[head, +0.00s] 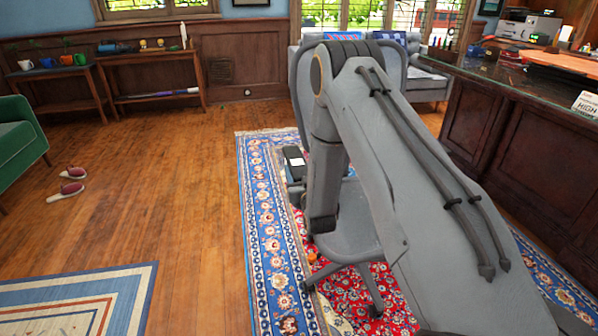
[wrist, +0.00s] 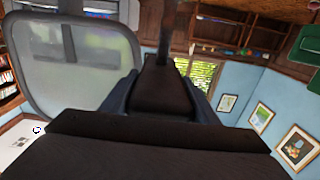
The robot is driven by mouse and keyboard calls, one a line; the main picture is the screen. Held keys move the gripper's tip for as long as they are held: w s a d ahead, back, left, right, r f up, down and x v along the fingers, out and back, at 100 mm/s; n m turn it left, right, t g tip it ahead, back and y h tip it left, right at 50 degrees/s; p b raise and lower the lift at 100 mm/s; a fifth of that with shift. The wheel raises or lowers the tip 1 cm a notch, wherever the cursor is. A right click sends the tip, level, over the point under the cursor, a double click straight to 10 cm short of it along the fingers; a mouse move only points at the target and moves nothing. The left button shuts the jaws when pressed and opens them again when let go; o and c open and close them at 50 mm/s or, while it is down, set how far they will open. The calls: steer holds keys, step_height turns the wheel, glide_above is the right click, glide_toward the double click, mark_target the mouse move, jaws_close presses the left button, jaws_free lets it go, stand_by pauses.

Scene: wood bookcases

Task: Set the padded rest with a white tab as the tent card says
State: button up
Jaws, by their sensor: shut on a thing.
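The padded rest (head: 293,153) is a dark armrest with a white tab on top, at the left side of the grey office chair (head: 350,220) in the head view. In the wrist view a dark pad (wrist: 160,95) lies between the two grey fingers of my gripper (wrist: 162,102), which is shut on it. The white tab does not show there. In the head view my arm hides most of the gripper and part of the chair. The tent card (head: 586,104) stands on the counter at the right edge; its large word reads HIGH, with smaller unreadable print above.
The chair stands on a red and blue patterned rug (head: 265,215). The dark counter (head: 500,100) is to the right. A grey sofa (head: 430,85) is behind the chair. Slippers (head: 70,180) lie on the wood floor at left, where the floor is largely clear.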

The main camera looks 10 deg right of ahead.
steer(key=shift+r+p, duration=1.05)
steer(key=shift+r, duration=0.8)
steer(key=shift+w, duration=0.1)
steer(key=o, duration=1.5)
steer(key=shift+s+f, duration=0.1)
steer(key=shift+s, duration=0.1)
steer(key=shift+s, duration=0.35)
steer(key=s, duration=0.7)
steer(key=shift+p, duration=0.3)
steer(key=shift+w, duration=0.1)
